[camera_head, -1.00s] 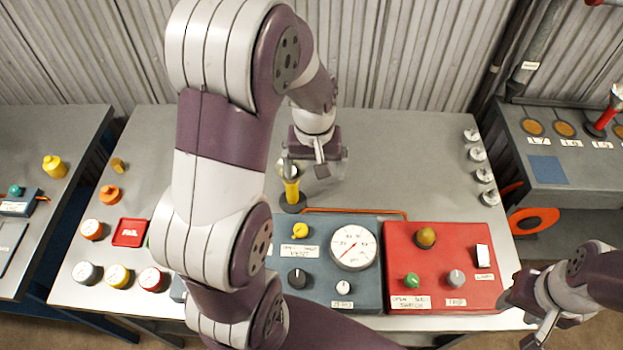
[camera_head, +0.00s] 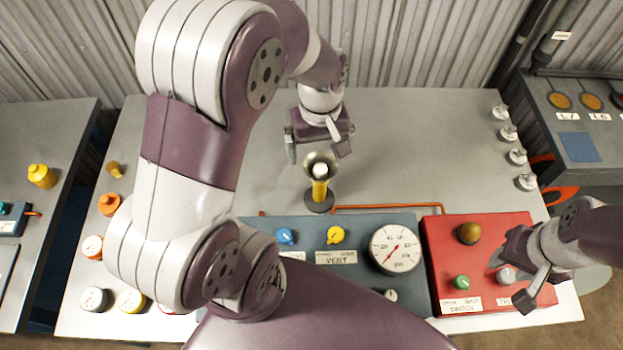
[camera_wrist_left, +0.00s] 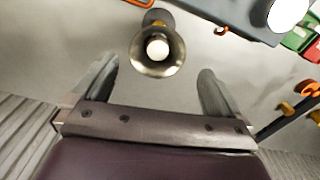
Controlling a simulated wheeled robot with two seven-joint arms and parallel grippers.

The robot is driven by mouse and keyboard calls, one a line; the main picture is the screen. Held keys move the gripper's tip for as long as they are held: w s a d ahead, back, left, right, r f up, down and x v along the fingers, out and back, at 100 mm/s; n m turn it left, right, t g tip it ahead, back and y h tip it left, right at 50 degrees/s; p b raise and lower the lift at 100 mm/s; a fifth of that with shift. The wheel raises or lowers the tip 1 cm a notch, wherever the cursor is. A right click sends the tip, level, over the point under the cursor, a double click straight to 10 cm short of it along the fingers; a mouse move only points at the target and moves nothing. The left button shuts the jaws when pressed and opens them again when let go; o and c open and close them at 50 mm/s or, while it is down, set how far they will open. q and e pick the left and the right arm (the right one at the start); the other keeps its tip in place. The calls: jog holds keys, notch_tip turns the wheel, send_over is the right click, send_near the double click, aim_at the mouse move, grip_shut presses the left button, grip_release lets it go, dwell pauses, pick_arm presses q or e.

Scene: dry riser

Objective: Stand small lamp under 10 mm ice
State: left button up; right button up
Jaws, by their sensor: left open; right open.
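A small lamp (camera_head: 319,190), with a yellow handle, flared metal top and white centre, stands upright on a dark round base on the grey table (camera_head: 420,140). In the left wrist view the lamp (camera_wrist_left: 157,52) appears from above, just ahead of and between the fingers. My left gripper (camera_head: 318,150) is open and empty, behind the lamp and apart from it. My right gripper (camera_head: 514,270) is open and empty over the right part of the red panel. No marking of 10 mm ice is readable; amber discs (camera_head: 559,100) with small labels lie on the right-hand bench.
An orange pipe (camera_head: 390,207) runs beside the lamp's base. A blue-grey panel (camera_head: 362,278) with a gauge and the red panel (camera_head: 440,250) line the front. Several pale knobs (camera_head: 508,133) stand along the right edge. The table's back middle is clear.

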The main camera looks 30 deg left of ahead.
aim_at(320, 163)
pick_arm(q)
jog(key=f, duration=0.1)
jog(key=d+f, duration=0.1)
jog(key=f, duration=0.1)
jog(key=shift+d+f, duration=0.35)
jog(key=shift+w+a+f, duration=0.15)
jog(key=shift+a+f, duration=0.25)
jog(key=shift+f, duration=0.25)
jog(key=shift+w+a+f, duration=0.1)
jog(key=shift+a+f, duration=0.3)
jog(key=shift+f, duration=0.2)
jog(key=f, duration=0.2)
jog(key=f+p, duration=0.1)
jog(key=f, duration=0.1)
jog(key=shift+s+d, duration=0.3)
jog(key=shift+s, duration=0.05)
jog(key=shift+d+f, duration=0.1)
jog(key=shift+f, duration=0.1)
jog(key=shift+w+a+f, duration=0.1)
jog(key=shift+w+a, duration=0.05)
jog(key=shift+a, duration=0.15)
jog(key=c, duration=1)
grip_shut()
pick_arm(e)
jog(key=shift+w+d+r, duration=0.15)
jog(key=shift+w+r, duration=0.05)
jog(key=shift+r, duration=0.4)
